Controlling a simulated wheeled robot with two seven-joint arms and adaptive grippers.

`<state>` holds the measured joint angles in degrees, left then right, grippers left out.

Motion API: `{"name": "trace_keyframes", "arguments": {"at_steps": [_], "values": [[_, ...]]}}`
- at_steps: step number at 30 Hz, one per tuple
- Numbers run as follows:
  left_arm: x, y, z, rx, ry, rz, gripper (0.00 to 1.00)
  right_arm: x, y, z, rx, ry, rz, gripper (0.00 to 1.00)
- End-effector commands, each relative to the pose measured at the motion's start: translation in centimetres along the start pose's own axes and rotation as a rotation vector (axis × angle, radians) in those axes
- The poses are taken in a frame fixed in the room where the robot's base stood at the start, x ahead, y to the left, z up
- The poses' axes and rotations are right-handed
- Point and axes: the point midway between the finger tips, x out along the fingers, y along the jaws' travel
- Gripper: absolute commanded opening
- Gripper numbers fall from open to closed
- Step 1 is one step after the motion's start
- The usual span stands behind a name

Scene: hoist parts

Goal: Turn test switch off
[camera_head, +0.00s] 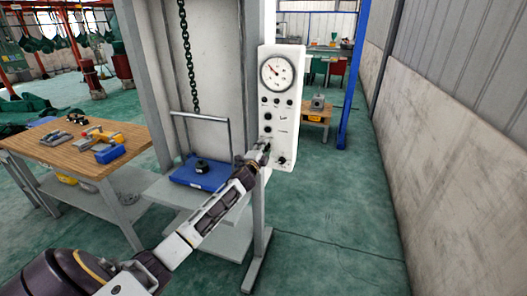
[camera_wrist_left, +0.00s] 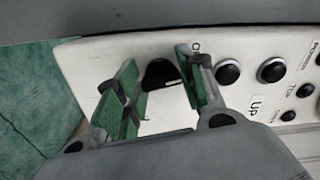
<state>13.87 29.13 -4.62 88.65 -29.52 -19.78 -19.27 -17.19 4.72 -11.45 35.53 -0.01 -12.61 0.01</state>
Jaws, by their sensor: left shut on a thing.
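The test switch is a black rotary knob (camera_wrist_left: 160,73) with a light mark, near the end of the white control panel (camera_wrist_left: 90,60), as the left wrist view shows. A letter O is printed beside it. My left gripper (camera_wrist_left: 157,92) has its green-padded fingers on both sides of the knob, shut on it. In the head view my left gripper (camera_head: 263,154) reaches the lower part of the panel (camera_head: 291,110) and hides some of its face. The knob's exact angle is hard to read. My right gripper is not in view.
The panel carries a round gauge (camera_head: 277,72) and several black buttons (camera_wrist_left: 228,71). Left of it, a chain (camera_head: 186,55) hangs in a grey frame above a blue block (camera_head: 200,172). A wooden workbench (camera_head: 70,145) with tools stands at left. The green floor at right is clear.

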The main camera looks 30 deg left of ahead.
Motion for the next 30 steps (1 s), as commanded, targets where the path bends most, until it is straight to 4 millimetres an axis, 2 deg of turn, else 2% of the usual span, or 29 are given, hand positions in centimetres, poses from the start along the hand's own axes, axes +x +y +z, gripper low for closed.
{"name": "trace_keyframes", "arguments": {"at_steps": [6,12,29,30], "values": [[-0.04,0.31,0.02,-0.17,-0.002,0.003,0.15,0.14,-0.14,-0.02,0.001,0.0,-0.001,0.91],[-0.04,0.37,0.02,-0.268,-0.002,0.004,0.15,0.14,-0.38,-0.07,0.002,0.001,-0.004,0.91],[-0.03,0.39,0.04,-0.317,-0.002,0.004,0.15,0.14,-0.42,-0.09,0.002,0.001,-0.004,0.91],[-0.03,0.39,0.04,-0.317,-0.002,0.004,0.4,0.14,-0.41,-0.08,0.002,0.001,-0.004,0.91]]}}
